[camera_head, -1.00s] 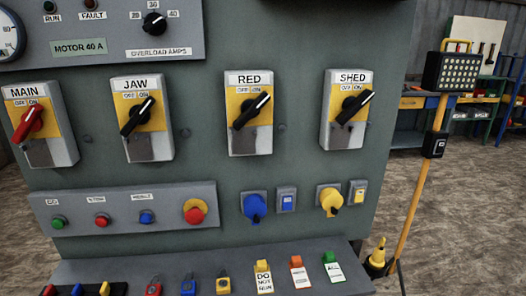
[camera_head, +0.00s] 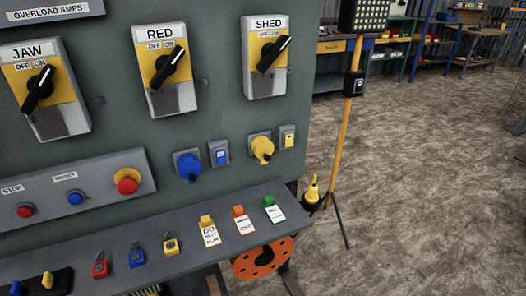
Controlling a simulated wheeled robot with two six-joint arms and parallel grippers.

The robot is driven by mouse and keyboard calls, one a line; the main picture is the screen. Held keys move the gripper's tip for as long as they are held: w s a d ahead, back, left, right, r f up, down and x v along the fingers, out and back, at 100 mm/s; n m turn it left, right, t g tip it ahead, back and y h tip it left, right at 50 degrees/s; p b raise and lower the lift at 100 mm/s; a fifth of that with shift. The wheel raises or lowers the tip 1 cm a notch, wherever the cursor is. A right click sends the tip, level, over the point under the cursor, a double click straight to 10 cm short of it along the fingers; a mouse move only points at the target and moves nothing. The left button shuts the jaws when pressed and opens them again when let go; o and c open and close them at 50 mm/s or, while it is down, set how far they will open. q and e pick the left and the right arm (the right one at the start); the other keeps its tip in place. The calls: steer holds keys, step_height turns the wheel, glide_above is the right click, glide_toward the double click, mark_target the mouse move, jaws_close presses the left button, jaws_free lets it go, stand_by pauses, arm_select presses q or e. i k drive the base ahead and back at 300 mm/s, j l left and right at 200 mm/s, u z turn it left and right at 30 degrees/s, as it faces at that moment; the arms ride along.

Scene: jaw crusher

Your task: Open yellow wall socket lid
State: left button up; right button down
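The yellow wall socket (camera_head: 262,148) is on the lower right of the grey-green panel, with its round yellow lid facing out and looking shut. A small grey switch box with a yellow rocker (camera_head: 288,138) sits just right of it. A blue wall socket (camera_head: 188,166) is to its left, with a blue switch box (camera_head: 219,152) between them. Neither of my grippers shows in the head view.
A shelf (camera_head: 140,243) below the panel holds padlocks and tags (camera_head: 210,231). An orange disc (camera_head: 263,258) hangs under it. A yellow lamp stand (camera_head: 345,126) stands right of the panel. The floor (camera_head: 430,180) to the right is clear.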

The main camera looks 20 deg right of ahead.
mark_target(263, 150)
steer(key=l+z, duration=0.25)
steer(key=z, duration=0.25)
steer(key=i+l+z, duration=0.15)
steer(key=z, duration=0.35)
